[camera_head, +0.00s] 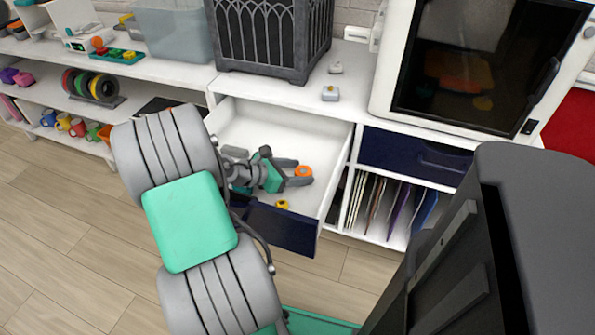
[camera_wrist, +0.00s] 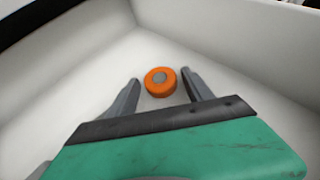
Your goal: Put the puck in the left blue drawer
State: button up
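The orange puck (camera_head: 303,171) has a grey centre and is inside the open left drawer (camera_head: 273,225), which has a dark blue front and white inside. In the wrist view the puck (camera_wrist: 160,81) is between and slightly beyond my fingertips, close to the inner corner of the white walls. My gripper (camera_head: 300,172) reaches into the drawer; in the wrist view my gripper (camera_wrist: 162,84) has its fingers apart, with a narrow gap on each side of the puck. The puck appears to lie on the drawer floor, apart from the fingers.
A small yellow round thing (camera_head: 282,204) shows near the drawer's front. The right blue drawer (camera_head: 415,155) is shut, above a rack of upright sheets (camera_head: 388,208). A dark lattice box (camera_head: 275,35) and a printer-like cabinet (camera_head: 470,70) stand on the counter. The floor at left is clear.

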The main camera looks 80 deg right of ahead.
jog(key=shift+o, duration=0.4)
jog(key=shift+r, duration=0.15)
jog(key=p+v, duration=0.3)
jog(key=v, duration=0.9)
jog(key=shift+a+p, duration=0.1)
jog(key=shift+p, duration=0.3)
